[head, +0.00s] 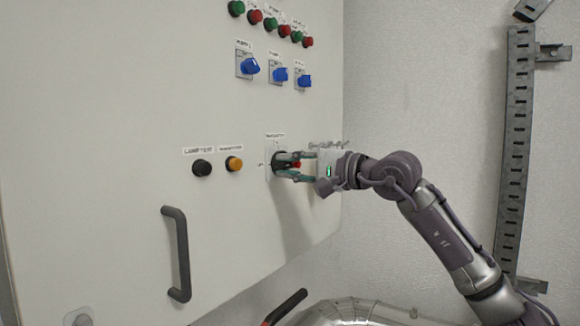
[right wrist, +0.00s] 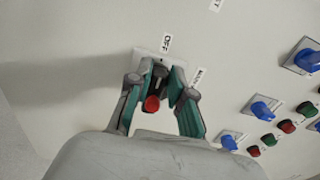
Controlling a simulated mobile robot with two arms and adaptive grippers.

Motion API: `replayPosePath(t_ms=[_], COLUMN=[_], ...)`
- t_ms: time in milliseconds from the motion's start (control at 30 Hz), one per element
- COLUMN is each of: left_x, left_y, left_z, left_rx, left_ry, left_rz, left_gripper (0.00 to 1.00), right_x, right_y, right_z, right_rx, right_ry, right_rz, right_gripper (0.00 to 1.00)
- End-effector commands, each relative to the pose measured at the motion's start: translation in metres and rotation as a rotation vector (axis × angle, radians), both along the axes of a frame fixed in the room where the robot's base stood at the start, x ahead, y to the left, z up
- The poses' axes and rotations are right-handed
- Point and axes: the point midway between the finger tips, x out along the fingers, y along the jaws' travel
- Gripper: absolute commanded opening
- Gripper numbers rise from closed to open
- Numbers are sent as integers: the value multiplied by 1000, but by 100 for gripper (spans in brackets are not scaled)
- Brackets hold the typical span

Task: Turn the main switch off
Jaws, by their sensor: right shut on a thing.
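The main switch (head: 296,164) is a red and black rotary handle on a pale plate, on the front of the white cabinet door (head: 110,110). My right gripper (head: 284,165) reaches it from the right, its green-padded fingers on both sides of the handle. In the right wrist view, the fingers (right wrist: 161,75) are shut on the switch handle (right wrist: 152,104), whose red end sticks out between them. An OFF label (right wrist: 167,42) and a main-switch label (right wrist: 198,78) are beside the plate. The fingers hide part of the handle, so its exact angle is hard to tell. My left gripper is not in view.
A black lamp-test button (head: 202,168) and an orange button (head: 234,163) are left of the switch. Blue rotary switches (head: 280,75) and red and green buttons (head: 271,24) are above. A dark door handle (head: 178,254) projects below left. A metal rail (head: 515,140) is on the wall.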

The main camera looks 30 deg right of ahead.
Motion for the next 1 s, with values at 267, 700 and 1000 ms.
replayPosePath(t_ms=[267, 700, 1000], left_x=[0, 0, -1], left_y=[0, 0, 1], left_z=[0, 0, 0], left_rx=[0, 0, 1], left_ry=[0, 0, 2], left_rz=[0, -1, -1], left_gripper=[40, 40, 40], right_x=[0, 0, -8], right_y=[0, 0, -4], right_z=[-1, -1, -1], right_rx=[-11, -9, -8], right_ry=[-2, -2, -2], right_rz=[0, 0, -2], right_gripper=[0, 46, 46])
